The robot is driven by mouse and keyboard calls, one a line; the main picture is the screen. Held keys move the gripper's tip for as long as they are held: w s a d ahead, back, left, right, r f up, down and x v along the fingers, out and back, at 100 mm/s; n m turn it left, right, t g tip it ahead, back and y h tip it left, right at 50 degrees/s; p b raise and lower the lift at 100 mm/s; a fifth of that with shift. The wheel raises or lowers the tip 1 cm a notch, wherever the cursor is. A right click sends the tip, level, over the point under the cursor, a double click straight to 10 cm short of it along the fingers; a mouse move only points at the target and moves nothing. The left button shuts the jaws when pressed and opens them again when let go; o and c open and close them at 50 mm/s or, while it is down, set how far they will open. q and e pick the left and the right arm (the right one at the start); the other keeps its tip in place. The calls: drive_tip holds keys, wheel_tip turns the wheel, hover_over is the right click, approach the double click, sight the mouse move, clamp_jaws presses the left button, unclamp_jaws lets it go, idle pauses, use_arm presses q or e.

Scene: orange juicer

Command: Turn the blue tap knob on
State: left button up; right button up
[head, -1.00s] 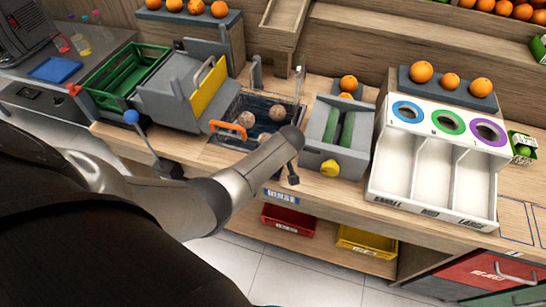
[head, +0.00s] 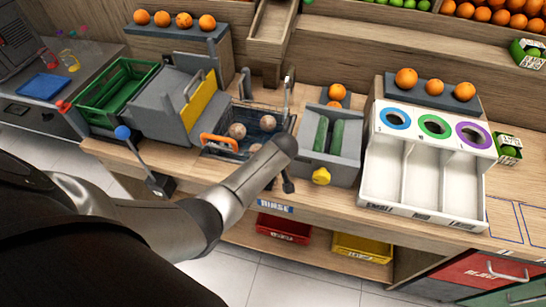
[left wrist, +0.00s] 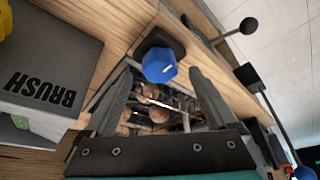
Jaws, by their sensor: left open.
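The blue tap knob (left wrist: 159,66) shows in the left wrist view, a faceted knob on a dark base. In the head view it is hidden behind my left arm. My left gripper (left wrist: 160,78) is open, and its two fingers lie to either side of the knob in the picture, with the knob near the fingertips. I cannot tell whether they touch it. In the head view my left arm reaches over the counter front at the rinse basin (head: 272,122), and its fingers are not clear. My right gripper is not in view.
Round fruit and an orange handle (head: 219,142) are at the basin. A grey brush unit (head: 338,165) with a yellow knob (head: 321,176) stands to the right. To the left are a blue-ball lever (head: 123,132) and a green crate (head: 118,92). A white three-bay sorter (head: 425,213) is further right.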

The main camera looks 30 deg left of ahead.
use_arm(q)
drive_tip(key=p+v, duration=0.2)
drive_tip(key=v, duration=1)
drive_tip(key=shift+d+r, duration=0.15)
drive_tip(key=shift+r, duration=0.15)
drive_tip(key=shift+s+f, duration=0.15)
drive_tip(key=s+d+f+m+h+b, duration=0.1)
drive_tip(key=s+f+m+b, duration=0.25)
drive_tip(key=f, duration=0.75)
drive_tip(key=s+d+f+m+b, duration=0.15)
drive_tip(key=s+f+b, duration=0.3)
drive_tip(key=f, duration=0.65)
drive_tip(key=s+f+m+h+b, duration=0.1)
drive_tip(key=s+f+m+b, duration=0.3)
drive_tip(key=f, duration=0.6)
drive_tip(key=s+f+m+h+b, duration=0.1)
drive_tip(key=s+f+b, duration=0.4)
drive_tip(key=s+f, duration=0.5)
drive_tip(key=s+f+m+g+b, duration=0.1)
drive_tip(key=s+f+m+b, duration=0.3)
drive_tip(key=s+f, duration=0.7)
drive_tip(key=s+b, duration=0.1)
drive_tip(key=s, duration=0.4)
drive_tip(key=shift+d+h, duration=0.2)
drive_tip(key=shift+h, duration=0.2)
